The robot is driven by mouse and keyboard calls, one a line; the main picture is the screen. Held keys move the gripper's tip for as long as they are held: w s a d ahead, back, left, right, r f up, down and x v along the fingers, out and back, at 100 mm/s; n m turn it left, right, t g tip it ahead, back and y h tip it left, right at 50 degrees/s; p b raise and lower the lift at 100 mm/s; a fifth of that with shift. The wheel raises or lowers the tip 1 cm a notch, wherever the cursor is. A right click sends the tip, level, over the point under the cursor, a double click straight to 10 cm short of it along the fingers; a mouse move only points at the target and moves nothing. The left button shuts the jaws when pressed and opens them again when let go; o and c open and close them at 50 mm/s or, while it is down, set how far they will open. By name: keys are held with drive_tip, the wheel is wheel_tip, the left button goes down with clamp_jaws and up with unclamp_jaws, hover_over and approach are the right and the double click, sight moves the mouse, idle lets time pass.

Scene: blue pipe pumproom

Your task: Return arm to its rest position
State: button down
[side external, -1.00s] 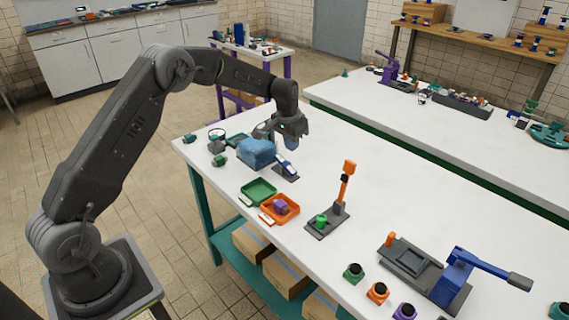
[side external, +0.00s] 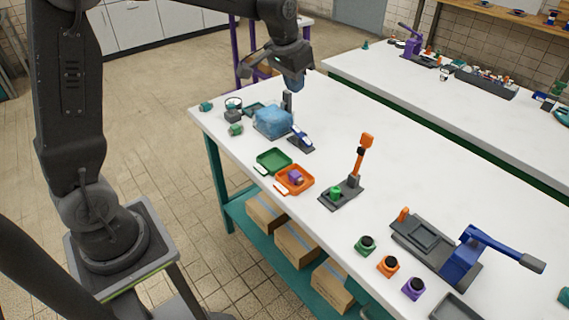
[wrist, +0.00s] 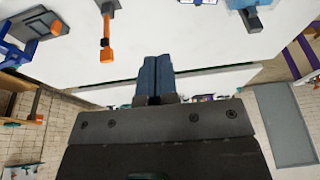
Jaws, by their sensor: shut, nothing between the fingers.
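My gripper (side external: 296,84) hangs in the air above the far left part of the white table, just above and behind the blue translucent box (side external: 272,122). Its blue fingers also show in the wrist view (wrist: 157,75), close together with nothing between them. My arm is raised, and its upper links run out of the top of the side view.
On the white table (side external: 335,115) are a green tray (side external: 273,161), an orange tray (side external: 294,180) holding a purple piece, an orange-handled lever (side external: 361,155), and a blue lever press (side external: 465,255). Several coloured pieces lie near the front edge. A second white table (side external: 420,95) stands behind.

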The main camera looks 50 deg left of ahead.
drive_tip(key=s+d+r+t, duration=0.1)
drive_tip(key=s+d, duration=0.2)
drive_tip(key=s, duration=1)
drive_tip(key=s+d+r+t, duration=0.1)
drive_tip(key=s+d, duration=0.2)
drive_tip(key=s, duration=1)
drive_tip(key=shift+r, duration=0.35)
